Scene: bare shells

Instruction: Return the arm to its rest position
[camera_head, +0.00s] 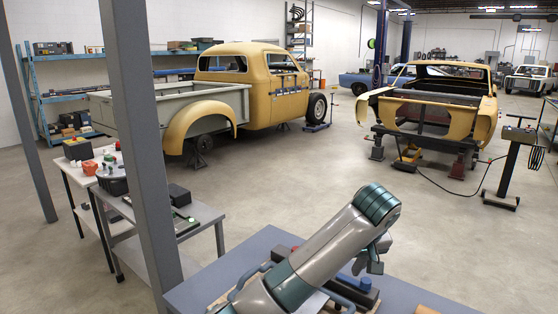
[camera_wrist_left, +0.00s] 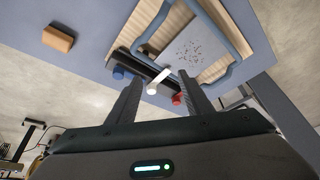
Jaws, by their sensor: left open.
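My left arm (camera_head: 320,245) reaches over the grey-blue table from the bottom of the head view and bends down at its far end. My left gripper (camera_head: 374,264) shows small and partly hidden behind the arm's bend. In the left wrist view its two dark fingers (camera_wrist_left: 160,95) stand apart, with nothing held between them. Beyond the fingers lies a wooden tray (camera_wrist_left: 172,27) with blue handles and a grey speckled plate. A dark bar-shaped object with blue, white and red round ends (camera_wrist_left: 158,80) lies at the tray's near side. My right gripper is not in view.
A brown block (camera_wrist_left: 58,38) lies on the table (camera_wrist_left: 92,60), apart from the tray. A grey post (camera_head: 147,150) stands left of my arm. Side benches (camera_head: 190,215) hold tools. A yellow pickup (camera_head: 240,90) and a yellow car shell (camera_head: 435,100) stand beyond open floor.

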